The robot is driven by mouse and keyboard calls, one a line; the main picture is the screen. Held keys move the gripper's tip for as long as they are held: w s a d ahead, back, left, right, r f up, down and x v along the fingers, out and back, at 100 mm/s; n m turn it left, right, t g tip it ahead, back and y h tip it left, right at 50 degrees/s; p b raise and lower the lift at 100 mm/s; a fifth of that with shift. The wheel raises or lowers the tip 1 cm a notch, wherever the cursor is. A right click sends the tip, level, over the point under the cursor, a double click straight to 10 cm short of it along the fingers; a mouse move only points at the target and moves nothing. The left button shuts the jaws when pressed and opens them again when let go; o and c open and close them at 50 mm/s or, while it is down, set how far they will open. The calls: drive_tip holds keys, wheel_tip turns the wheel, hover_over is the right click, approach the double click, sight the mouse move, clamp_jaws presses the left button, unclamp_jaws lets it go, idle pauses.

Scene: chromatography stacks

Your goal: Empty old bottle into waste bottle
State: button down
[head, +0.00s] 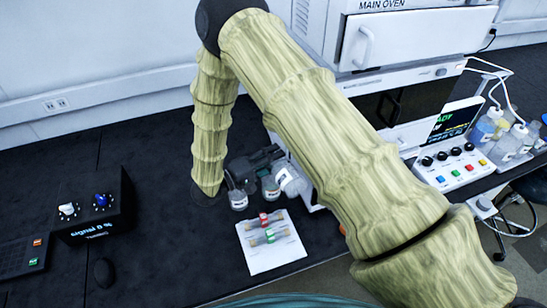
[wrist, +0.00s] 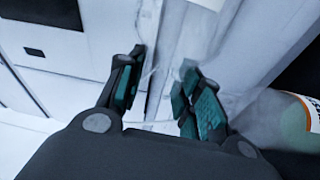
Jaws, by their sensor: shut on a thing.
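My gripper (head: 276,158) is low over the bench, in front of the oven stack. In the wrist view its two fingers (wrist: 163,95) stand apart, shut on a clear, faintly outlined thing that looks like a bottle. In the head view, a pale, tilted bottle (head: 290,180) is just below the fingertips. A larger bottle with an orange-edged label (wrist: 292,118) is at the right of the wrist view. I cannot tell which is the old or waste bottle.
A white sheet (head: 280,257) with red- and green-marked vials lies in front. The oven stack (head: 400,45) is close behind, with a button panel (head: 455,165) and several bottles in a tray at right. A black control box (head: 95,205) is left; dark bench between is clear.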

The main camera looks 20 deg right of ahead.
drive_tip(key=shift+w+n+p, duration=0.15)
drive_tip(key=shift+n+p, duration=0.45)
drive_tip(key=shift+n, duration=0.15)
drive_tip(key=shift+w+n+p, duration=0.15)
drive_tip(key=shift+n+p, duration=0.4)
drive_tip(key=shift+n, duration=0.2)
drive_tip(key=shift+w+a+f+n+t+p, duration=0.15)
drive_tip(key=shift+n+p, duration=0.25)
drive_tip(key=shift+n, duration=0.35)
drive_tip(key=shift+w+d+n+t+p, duration=0.15)
drive_tip(key=shift+n+p, duration=0.25)
drive_tip(key=shift+n, duration=0.35)
drive_tip(key=shift+s+a, duration=0.1)
drive_tip(key=shift+s+r+m, duration=0.1)
drive_tip(key=shift+r+m, duration=0.05)
drive_tip(key=shift+m, duration=0.5)
drive_tip(key=shift+s+r+m, duration=0.1)
drive_tip(key=shift+m, duration=0.55)
drive_tip(key=shift+s+r+m, duration=0.2)
drive_tip(key=shift+r+m, duration=0.3)
drive_tip(key=shift+m, duration=0.4)
drive_tip(key=shift+s+r+m, duration=0.15)
drive_tip(key=shift+r+m, duration=0.3)
drive_tip(key=shift+m, duration=0.45)
